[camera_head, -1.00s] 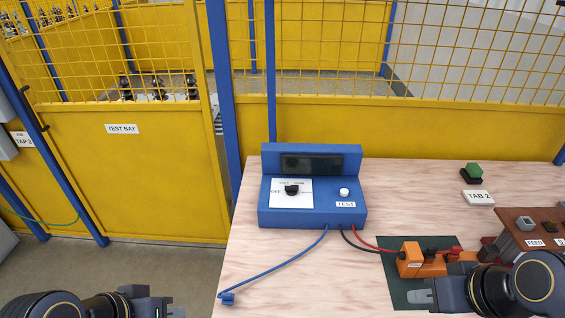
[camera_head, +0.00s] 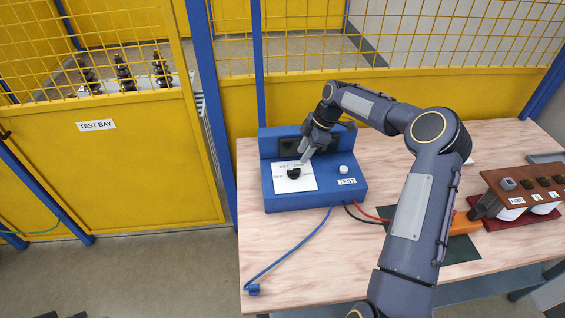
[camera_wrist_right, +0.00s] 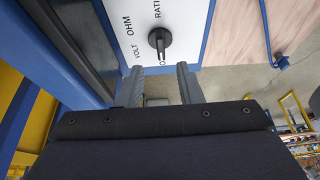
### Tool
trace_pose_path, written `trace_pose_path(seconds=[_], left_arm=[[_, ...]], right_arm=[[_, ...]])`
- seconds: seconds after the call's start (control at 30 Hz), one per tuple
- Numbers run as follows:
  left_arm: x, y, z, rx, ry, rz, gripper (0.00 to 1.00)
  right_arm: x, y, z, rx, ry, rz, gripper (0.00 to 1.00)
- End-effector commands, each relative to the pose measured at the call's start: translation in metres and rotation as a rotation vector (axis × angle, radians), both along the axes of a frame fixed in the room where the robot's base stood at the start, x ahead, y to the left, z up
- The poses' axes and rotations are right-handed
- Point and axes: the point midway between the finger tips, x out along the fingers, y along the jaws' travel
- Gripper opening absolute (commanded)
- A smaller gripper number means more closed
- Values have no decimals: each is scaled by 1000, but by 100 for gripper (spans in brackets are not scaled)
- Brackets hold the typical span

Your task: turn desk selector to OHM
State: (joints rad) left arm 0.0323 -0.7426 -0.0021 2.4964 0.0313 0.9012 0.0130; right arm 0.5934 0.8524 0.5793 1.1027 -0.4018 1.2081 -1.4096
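The blue desk instrument (camera_head: 350,193) stands on the wooden bench. Its black selector knob (camera_head: 294,173) sits on a white label plate. In the right wrist view, the knob (camera_wrist_right: 159,40) is surrounded by the marks VOLT, OHM and RATI, with an O partly hidden. The knob's narrow handle appears to point toward that O mark, not at OHM. My right gripper (camera_head: 306,157) is over the plate, just behind and right of the knob. In its wrist view the two fingers (camera_wrist_right: 162,84) are apart and empty, with the knob beyond their tips. My left gripper is out of view.
A white button (camera_head: 343,169) marked TEST is right of the knob. Blue, red and black leads leave the instrument's front. My right arm crosses the bench over an orange device (camera_head: 463,224). The bench's front left is mostly clear.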

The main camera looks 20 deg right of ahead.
Motion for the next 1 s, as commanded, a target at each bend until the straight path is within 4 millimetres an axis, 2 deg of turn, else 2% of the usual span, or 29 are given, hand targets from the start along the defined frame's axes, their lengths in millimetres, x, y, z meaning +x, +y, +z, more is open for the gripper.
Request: trace_pose_path(seconds=[0.4,0.6,0.8,1.0], left_arm=[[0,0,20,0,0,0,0],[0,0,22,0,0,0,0],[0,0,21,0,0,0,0],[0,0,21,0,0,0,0]], right_arm=[[5,24,-55,1,3,0,33],[6,28,-65,0,1,-1,33],[6,28,-66,0,0,-1,33],[6,28,-66,0,0,-1,8]])
